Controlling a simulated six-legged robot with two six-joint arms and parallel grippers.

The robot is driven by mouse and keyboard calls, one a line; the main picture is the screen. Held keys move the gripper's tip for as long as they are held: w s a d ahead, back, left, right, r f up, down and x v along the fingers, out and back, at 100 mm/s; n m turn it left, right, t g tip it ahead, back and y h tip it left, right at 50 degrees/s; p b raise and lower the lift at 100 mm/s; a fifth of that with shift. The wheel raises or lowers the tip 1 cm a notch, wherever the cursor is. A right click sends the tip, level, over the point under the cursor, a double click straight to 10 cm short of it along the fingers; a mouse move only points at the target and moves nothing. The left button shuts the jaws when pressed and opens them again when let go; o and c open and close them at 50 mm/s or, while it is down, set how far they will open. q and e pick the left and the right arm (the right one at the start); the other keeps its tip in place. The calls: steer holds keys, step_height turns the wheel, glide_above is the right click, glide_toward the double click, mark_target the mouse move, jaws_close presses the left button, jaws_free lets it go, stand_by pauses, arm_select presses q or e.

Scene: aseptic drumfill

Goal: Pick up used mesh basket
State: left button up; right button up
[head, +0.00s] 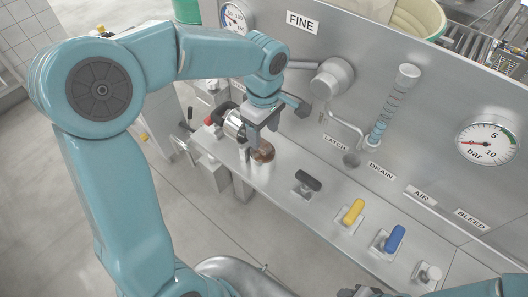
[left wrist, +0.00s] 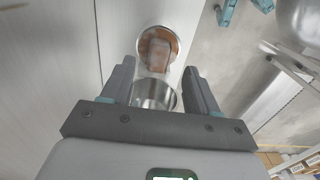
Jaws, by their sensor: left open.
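The used mesh basket appears to be the small cylinder with a brown-orange stained end (head: 263,152) on the steel ledge in the head view. In the left wrist view the see-through cylinder (left wrist: 157,70) lies between my fingers, with brown matter at its far end and a shiny metal near end. My left gripper (head: 258,135) is open and right over it, hiding part of it in the head view. In the left wrist view its fingers (left wrist: 160,88) stand on either side of the cylinder, with small gaps. Dark parts, seemingly of my right gripper (head: 365,291), are cut off at the bottom edge.
A shiny metal cylinder (head: 235,126) stands just left of my left gripper. Black (head: 308,181), yellow (head: 353,211) and blue (head: 395,238) handles line the ledge (head: 285,186). The steel panel (head: 430,110) with a pressure gauge (head: 487,140) rises behind. Open floor (head: 190,225) lies in front.

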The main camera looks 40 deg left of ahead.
mark_target(263, 143)
arm_select(q)
steer(key=shift+s+a+f, duration=0.1)
steer(key=shift+f, duration=0.25)
step_height(263, 143, down, 5)
steer(key=shift+r+p, duration=0.1)
steer(key=shift+p, duration=0.45)
steer(key=shift+w, duration=0.2)
steer(key=c, duration=1)
steer(key=shift+c, duration=0.5)
